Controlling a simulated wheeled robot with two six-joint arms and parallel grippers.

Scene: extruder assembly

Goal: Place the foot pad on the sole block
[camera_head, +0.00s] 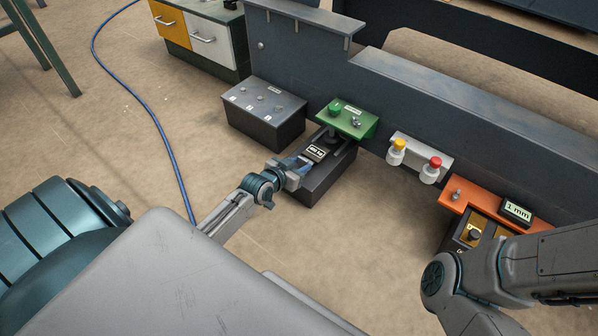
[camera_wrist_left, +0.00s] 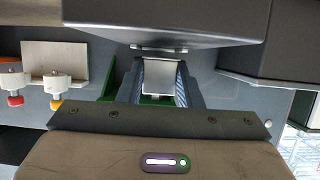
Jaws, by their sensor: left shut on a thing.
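My left gripper (camera_head: 297,170) reaches in from the left, low at the near end of a dark block (camera_head: 322,186) under a green bracket (camera_head: 347,121). In the left wrist view, its two ribbed fingers (camera_wrist_left: 161,85) are shut on a small pale grey piece (camera_wrist_left: 161,76). This may be the foot pad, but I cannot tell for sure. A small display (camera_head: 316,152) sits just beyond the fingers. I cannot tell which part is the sole block or whether the held piece touches anything. My right gripper is out of view; only that arm shows at lower right.
A dark box (camera_head: 264,106) with small knobs stands left of the green bracket. A white holder (camera_head: 420,152) carries yellow-capped and red-capped bottles. An orange bracket (camera_head: 484,203) and a "1 mm" display (camera_head: 517,211) are at right. A grey beam (camera_head: 440,110) runs behind. A blue cable (camera_head: 155,112) crosses the floor.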

